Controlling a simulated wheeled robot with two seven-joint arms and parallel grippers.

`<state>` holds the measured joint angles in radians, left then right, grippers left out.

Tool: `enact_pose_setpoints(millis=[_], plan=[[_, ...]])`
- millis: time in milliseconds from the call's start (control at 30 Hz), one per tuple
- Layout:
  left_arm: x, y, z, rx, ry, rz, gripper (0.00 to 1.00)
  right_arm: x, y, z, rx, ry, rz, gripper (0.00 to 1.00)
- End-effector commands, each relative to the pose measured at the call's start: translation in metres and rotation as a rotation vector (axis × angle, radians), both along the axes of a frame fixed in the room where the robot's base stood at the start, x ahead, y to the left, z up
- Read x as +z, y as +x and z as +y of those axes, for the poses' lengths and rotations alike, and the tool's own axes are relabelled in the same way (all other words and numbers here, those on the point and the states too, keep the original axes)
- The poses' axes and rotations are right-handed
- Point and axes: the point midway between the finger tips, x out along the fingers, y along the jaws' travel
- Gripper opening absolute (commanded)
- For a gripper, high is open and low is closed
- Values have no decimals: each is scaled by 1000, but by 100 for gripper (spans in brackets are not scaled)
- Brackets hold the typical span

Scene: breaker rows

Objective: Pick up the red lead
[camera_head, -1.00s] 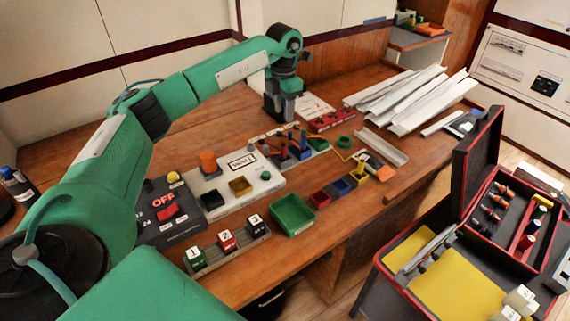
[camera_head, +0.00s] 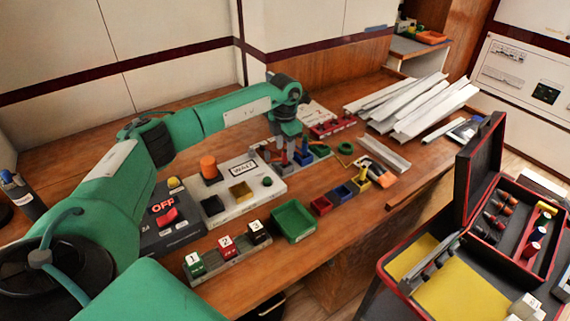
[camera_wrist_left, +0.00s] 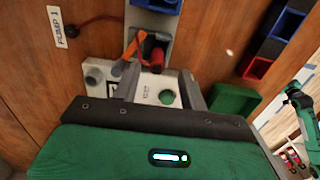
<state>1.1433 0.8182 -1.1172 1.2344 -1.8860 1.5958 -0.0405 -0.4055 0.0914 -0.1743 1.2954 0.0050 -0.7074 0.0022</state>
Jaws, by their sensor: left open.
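My left gripper (camera_head: 287,147) is open, low over the grey rack of leads (camera_head: 318,151) on the workbench. In the wrist view its two fingers (camera_wrist_left: 160,92) come down on either side of the rack. A red lead (camera_wrist_left: 155,60) stands in a dark holder between and just beyond the fingertips; I cannot tell whether they touch it. In the head view the red lead (camera_head: 283,158) is partly hidden by the gripper. My right gripper is not in view.
A white box with a WAIT sign (camera_head: 243,169) and green button lies nearby. An OFF switch box (camera_head: 170,225), numbered blocks (camera_head: 226,246), a green tray (camera_head: 293,221) and small coloured bins (camera_head: 342,192) stand in front. White trunking (camera_head: 415,102) lies at the back right.

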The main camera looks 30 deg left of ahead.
Motion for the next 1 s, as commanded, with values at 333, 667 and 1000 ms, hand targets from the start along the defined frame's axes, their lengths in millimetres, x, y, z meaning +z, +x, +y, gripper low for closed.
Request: enact_pose_setpoints(millis=[333, 667, 1000], plan=[[-41, 3, 3, 1, 0, 2, 43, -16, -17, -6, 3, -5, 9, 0], [-41, 3, 3, 0, -1, 1, 20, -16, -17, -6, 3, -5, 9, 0], [-41, 3, 3, 0, -1, 1, 0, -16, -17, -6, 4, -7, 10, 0]])
